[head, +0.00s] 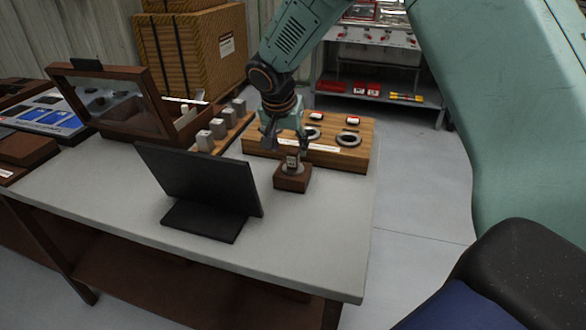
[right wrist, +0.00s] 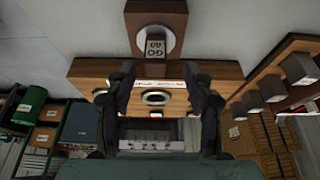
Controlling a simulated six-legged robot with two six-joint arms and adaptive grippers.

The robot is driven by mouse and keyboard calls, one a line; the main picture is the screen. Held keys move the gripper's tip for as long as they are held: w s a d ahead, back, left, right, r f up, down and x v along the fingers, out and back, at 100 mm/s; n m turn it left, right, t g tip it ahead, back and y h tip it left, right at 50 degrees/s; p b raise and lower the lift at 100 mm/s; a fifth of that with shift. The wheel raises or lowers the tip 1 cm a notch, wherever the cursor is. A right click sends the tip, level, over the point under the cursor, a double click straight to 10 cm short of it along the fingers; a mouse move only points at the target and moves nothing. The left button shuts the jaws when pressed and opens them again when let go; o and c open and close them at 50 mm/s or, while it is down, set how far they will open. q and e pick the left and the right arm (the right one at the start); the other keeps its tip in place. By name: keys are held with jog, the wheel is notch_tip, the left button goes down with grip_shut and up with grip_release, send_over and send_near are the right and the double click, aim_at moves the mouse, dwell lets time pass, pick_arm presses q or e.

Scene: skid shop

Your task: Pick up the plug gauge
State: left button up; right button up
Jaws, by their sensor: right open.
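The plug gauge (head: 292,163) stands upright in a small brown wooden block (head: 292,182) on the grey table. In the right wrist view the gauge (right wrist: 155,46) shows a pale face marked GO, with the block (right wrist: 156,12) behind it. My right gripper (head: 289,146) is open, with its fingers pointing down around the upper part of the gauge in the head view. In the right wrist view the gauge lies just beyond the gap between the fingertips (right wrist: 158,72); I cannot tell whether either finger touches it. My left gripper is not in view.
A wooden stand with ring gauges (head: 359,158) sits close behind the block. A dark tilted panel (head: 200,183) stands to its left. A row of pale blocks (head: 205,140) and a glass-lidded case (head: 110,103) are farther left. The table's right front is clear.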

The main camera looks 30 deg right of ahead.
aim_at(293, 151)
jog(key=x, duration=0.3)
jog(key=shift+s+d+f+b, duration=0.2)
jog(key=shift+d+f+b, duration=0.05)
jog(key=shift+d+b, duration=0.1)
jog(key=shift+w+d+f, duration=0.1)
jog(key=shift+w+f, duration=0.2)
jog(key=shift+f, duration=0.15)
jog(key=shift+s+r, duration=0.2)
jog(key=c, duration=0.4)
jog(key=shift+w+f, duration=0.15)
jog(key=c, duration=0.4)
grip_shut()
